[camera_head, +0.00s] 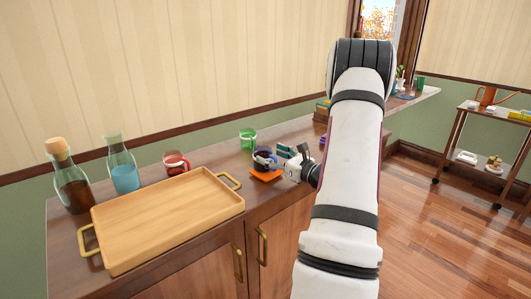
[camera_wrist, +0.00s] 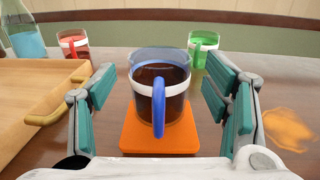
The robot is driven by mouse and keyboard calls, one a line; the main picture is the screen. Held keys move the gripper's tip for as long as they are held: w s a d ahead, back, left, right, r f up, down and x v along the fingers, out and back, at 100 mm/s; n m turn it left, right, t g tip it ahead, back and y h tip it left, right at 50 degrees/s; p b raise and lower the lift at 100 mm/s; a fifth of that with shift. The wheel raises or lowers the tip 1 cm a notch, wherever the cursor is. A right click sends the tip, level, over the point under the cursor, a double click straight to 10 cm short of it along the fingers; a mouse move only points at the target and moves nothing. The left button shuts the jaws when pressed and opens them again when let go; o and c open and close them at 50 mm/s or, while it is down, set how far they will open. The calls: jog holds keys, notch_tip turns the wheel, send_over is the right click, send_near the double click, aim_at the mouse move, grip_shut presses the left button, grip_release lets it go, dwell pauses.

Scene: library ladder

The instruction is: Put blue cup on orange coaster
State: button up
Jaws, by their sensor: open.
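The blue cup (camera_wrist: 172,72) is clear with a white band, a blue handle and dark liquid inside. It stands upright on the orange coaster (camera_wrist: 150,139) in the wrist view, toward the coaster's far part. In the head view the blue cup (camera_head: 262,159) and the orange coaster (camera_head: 266,176) show beside my gripper (camera_head: 283,157). In the wrist view my gripper (camera_wrist: 166,105) is open, with one teal-padded finger on each side of the cup and visible gaps between pads and cup. The handle faces the wrist camera.
A wooden tray (camera_head: 165,215) with brass handles lies left of the coaster. A red cup (camera_head: 176,163), a green cup (camera_head: 247,138) and two bottles, one with blue liquid (camera_head: 123,172) and one dark (camera_head: 74,192), stand along the back. A cart (camera_head: 490,145) stands far right.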

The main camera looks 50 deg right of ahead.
jog(key=s, duration=0.5)
jog(key=s+a, duration=0.1)
jog(key=s, duration=0.2)
jog(key=shift+a, duration=0.1)
jog(key=w+a+r+n+g+y, duration=0.2)
jog(key=a+r+n+y, duration=0.25)
jog(key=a, duration=0.55)
jog(key=w+a+r+n+g+y, duration=0.35)
jog(key=a+n, duration=0.25)
jog(key=a, duration=0.4)
jog(key=w+a+r+n+g+y, duration=0.25)
jog(key=a+n+y, duration=0.25)
jog(key=a, duration=0.5)
jog(key=s+a+n+g+h, duration=0.2)
jog(key=s+a+n+g, duration=0.85)
jog(key=s+a, duration=0.6)
jog(key=s+d+n+t+h, duration=0.2)
jog(key=s+n+h, duration=0.6)
jog(key=n, duration=0.3)
jog(key=shift+s+f, duration=0.35)
jog(key=shift+s, duration=0.05)
